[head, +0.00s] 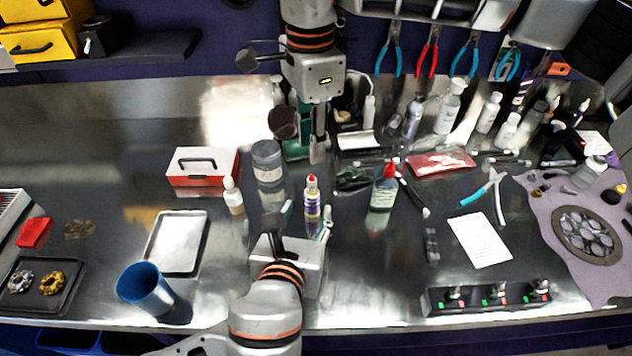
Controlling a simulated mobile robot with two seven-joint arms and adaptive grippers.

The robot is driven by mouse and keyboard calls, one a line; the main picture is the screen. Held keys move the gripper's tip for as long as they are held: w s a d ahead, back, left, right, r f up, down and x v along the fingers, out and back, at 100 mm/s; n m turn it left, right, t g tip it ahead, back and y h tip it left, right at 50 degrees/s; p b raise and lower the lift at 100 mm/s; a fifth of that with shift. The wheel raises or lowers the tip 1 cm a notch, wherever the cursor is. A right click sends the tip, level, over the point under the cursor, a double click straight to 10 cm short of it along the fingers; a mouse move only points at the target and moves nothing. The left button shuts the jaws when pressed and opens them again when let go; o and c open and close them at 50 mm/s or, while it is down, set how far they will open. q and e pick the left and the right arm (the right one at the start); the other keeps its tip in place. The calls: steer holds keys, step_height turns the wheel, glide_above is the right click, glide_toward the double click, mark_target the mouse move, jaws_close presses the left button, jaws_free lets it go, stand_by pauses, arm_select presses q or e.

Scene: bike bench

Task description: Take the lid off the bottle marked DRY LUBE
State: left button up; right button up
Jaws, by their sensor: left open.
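Several small bottles stand on the metal bench, and I cannot read which is marked DRY LUBE. A slim bottle with a red and white cap and a purple and yellow label (312,204) stands upright just beyond my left gripper (306,218). That gripper is open, with its fingers pointing toward this bottle; whether they touch it is unclear. A clear bottle with a red cap (383,193) stands to the right. A small white-capped bottle (234,197) stands to the left. My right gripper (318,158) hangs behind the slim bottle, seen edge-on, so its opening is unclear.
A white tray (177,242) and a blue cup (145,289) are at front left. Paper (480,240) and pliers (493,194) lie right. More bottles stand at back right.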

mark_target(311, 201)
arm_select(q)
steer(key=shift+x, duration=3.65)
jaws_close()
